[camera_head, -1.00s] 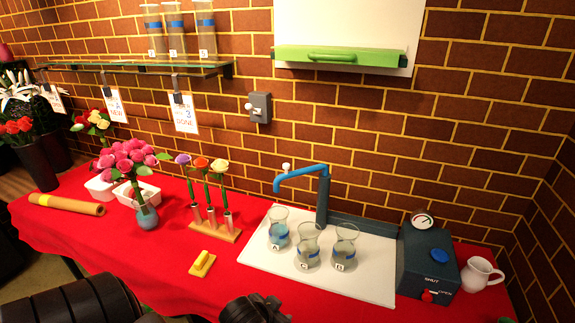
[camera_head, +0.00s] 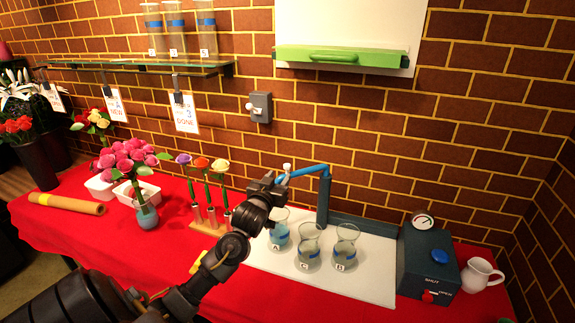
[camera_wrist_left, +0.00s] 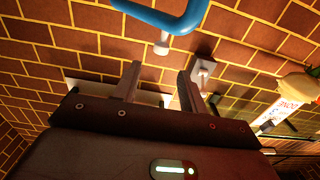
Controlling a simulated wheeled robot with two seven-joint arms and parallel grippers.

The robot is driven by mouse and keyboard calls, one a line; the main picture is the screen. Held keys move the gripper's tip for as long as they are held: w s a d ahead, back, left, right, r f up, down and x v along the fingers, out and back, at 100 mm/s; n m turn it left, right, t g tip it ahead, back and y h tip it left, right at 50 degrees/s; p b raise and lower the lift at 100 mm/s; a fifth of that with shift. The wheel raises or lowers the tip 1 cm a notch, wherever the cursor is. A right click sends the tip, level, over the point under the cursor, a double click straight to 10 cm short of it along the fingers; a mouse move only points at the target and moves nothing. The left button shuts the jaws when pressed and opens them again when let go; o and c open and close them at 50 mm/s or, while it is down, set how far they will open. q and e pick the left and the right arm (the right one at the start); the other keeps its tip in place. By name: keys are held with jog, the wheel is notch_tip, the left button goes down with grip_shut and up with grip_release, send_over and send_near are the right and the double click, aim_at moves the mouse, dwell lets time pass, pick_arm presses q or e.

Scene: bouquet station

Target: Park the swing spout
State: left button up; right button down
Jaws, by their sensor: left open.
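The blue swing spout (camera_head: 308,171) reaches left from its upright post (camera_head: 323,200) over the back of the white board. A small white knob (camera_head: 287,167) stands on it near its outer end. My left gripper (camera_head: 268,183) is at that outer end and hides the tip in the head view. In the left wrist view the spout (camera_wrist_left: 160,14) and knob (camera_wrist_left: 162,46) lie beyond my open left gripper (camera_wrist_left: 160,84). The fingers are apart with nothing between them. My right gripper is out of view.
Glass vessels A (camera_head: 279,234), C (camera_head: 309,250) and B (camera_head: 345,249) stand on the white board (camera_head: 375,275) below the spout. A rack of three flowers (camera_head: 207,228) is left of my gripper. A dark control box (camera_head: 428,265) and white jug (camera_head: 480,274) stand at right.

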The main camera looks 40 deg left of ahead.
aim_at(286, 166)
pick_arm(q)
jog(key=p+x, duration=0.2)
jog(key=x, duration=0.5)
jog(key=shift+w+a, duration=0.15)
jog(key=shift+w, duration=0.1)
jog(key=shift+x, duration=0.75)
jog(key=shift+f, duration=0.1)
